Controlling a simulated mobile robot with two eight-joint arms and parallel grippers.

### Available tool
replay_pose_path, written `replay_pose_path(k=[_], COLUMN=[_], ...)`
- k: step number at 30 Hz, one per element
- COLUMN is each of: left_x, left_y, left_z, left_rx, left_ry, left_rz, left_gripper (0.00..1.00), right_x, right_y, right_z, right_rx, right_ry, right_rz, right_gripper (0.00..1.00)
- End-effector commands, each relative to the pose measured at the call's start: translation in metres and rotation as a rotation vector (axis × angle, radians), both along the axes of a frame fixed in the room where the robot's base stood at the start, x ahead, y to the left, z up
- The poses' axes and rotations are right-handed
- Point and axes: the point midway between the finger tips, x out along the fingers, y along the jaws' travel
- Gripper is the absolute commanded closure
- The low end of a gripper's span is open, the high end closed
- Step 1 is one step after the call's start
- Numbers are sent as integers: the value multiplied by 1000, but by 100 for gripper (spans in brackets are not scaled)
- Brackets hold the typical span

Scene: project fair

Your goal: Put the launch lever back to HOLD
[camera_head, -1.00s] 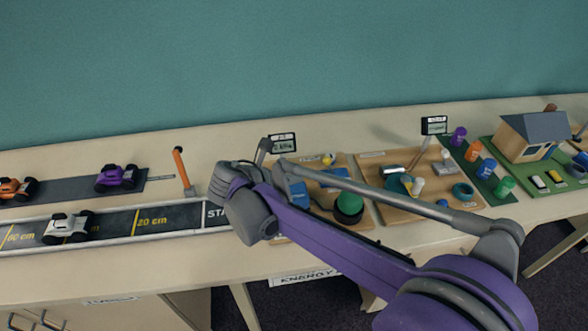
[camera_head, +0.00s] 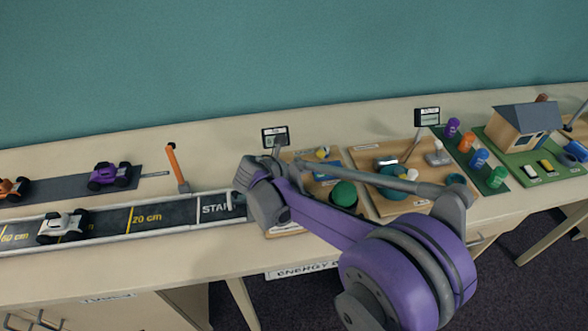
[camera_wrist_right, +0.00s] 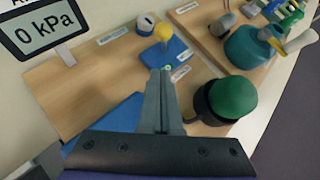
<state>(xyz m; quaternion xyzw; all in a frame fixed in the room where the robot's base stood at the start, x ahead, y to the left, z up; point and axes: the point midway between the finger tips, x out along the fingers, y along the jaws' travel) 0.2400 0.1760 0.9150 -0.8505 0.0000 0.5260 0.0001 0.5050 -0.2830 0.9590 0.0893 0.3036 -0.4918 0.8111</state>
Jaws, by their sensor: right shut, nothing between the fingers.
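A small lever with a yellow ball knob (camera_wrist_right: 163,32) stands on a blue base (camera_wrist_right: 178,53) on a wooden board. The knob also shows in the head view (camera_head: 322,152). Small labels lie beside the base, too small to read, so I cannot tell the lever's setting. My right gripper (camera_wrist_right: 161,74) is shut and empty; its fingertips appear just in front of the blue base, short of the knob in the picture. In the head view my right wrist hides the fingers. My left gripper is out of view.
A green dome button (camera_wrist_right: 232,97) on a black base stands right of the fingers. A display reading 0 kPa (camera_wrist_right: 42,34) stands at the left. A track (camera_head: 165,217) with a white car (camera_head: 63,226) and an orange-handled post (camera_head: 174,162) lie farther left.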

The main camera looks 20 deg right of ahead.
Motion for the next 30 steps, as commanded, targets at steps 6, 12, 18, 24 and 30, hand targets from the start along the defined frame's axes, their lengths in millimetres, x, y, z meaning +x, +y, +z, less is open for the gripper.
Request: replay_pose_path(k=[6, 12, 18, 24, 30], left_x=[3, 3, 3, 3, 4], left_y=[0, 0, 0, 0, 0], left_z=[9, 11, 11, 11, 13], left_rx=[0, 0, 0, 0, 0], left_ry=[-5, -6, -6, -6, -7], left_rz=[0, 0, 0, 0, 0], left_gripper=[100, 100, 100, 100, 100], right_x=[17, 23, 23, 23, 22], right_y=[-29, -38, -39, -39, -43], right_z=[2, 3, 2, 3, 6], right_rx=[-1, 0, 0, 4, 43], right_ry=[-2, -1, 0, -1, -11], right_rz=[-2, -1, 0, 0, -1], right_gripper=[100, 100, 100, 100, 100])
